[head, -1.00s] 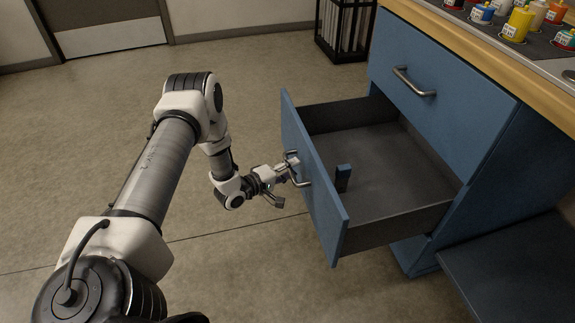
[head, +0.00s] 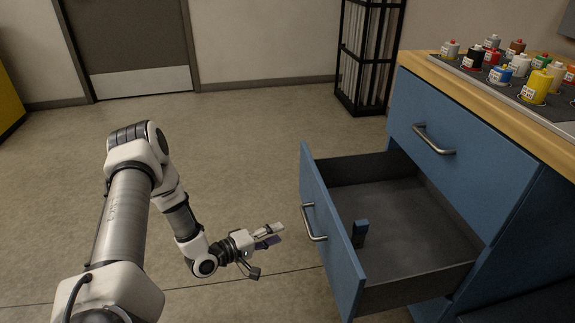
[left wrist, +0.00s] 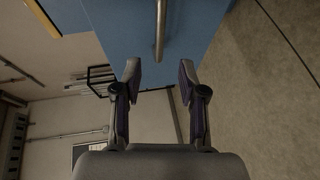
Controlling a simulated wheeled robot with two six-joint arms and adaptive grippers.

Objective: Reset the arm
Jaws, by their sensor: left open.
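My left gripper (head: 275,236) is open and empty. In the head view it is just left of the pulled-out lower drawer (head: 329,234), apart from the drawer's metal handle (head: 313,223). In the left wrist view, the two fingers (left wrist: 159,75) are spread, with the handle (left wrist: 161,28) ahead of them on the blue front. The drawer stands open and holds a small dark blue block (head: 360,233), upright near its front. My right gripper is in neither view.
The blue cabinet's upper drawer (head: 456,139) is shut. Several paint bottles (head: 537,86) stand on its wooden top (head: 455,85). A black rack (head: 366,55) stands by the wall. The floor (head: 245,150) left of the drawer is clear.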

